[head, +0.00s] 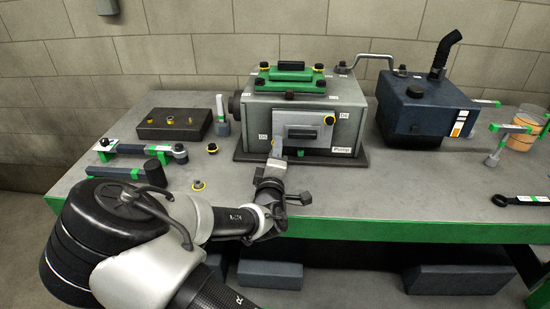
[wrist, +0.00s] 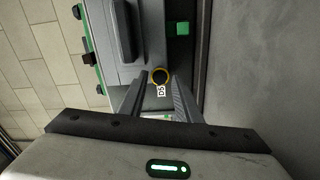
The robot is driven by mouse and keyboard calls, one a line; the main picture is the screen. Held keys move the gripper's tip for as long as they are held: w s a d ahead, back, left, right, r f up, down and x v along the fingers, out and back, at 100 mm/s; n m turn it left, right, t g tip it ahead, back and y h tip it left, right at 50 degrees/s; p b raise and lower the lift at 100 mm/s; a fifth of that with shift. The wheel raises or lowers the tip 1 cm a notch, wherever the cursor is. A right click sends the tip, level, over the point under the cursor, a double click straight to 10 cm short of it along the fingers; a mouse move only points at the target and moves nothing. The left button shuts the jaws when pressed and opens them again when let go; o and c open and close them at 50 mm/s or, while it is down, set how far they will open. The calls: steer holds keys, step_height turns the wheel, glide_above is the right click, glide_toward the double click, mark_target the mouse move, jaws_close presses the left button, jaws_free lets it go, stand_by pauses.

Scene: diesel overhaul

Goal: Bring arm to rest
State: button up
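My arm reaches from the lower left to the front of the grey engine block (head: 310,104) on the bench. My gripper (head: 277,150) is close to the lower left of the block's front face; whether it touches is unclear in the head view. In the wrist view my gripper (wrist: 158,98) has its two fingers apart, with nothing held between them. Just beyond the fingertips is a black plug with a yellow ring (wrist: 161,76), beside a label reading D5. The block's green top part (head: 290,76) carries black knobs.
A dark blue tank (head: 428,110) with a black hose stands right, near an orange-filled beaker (head: 525,130). The bench's right front is mostly clear.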

steer(key=shift+w, duration=0.3)
jaws_close()
steer(key=n+p, duration=0.1)
steer(key=n, duration=0.3)
steer(key=shift+r+n, duration=0.1)
steer(key=shift+n, duration=0.3)
steer(key=n, duration=0.5)
steer(key=shift+s, duration=0.1)
steer(key=n+b, duration=0.1)
steer(key=n, duration=1.3)
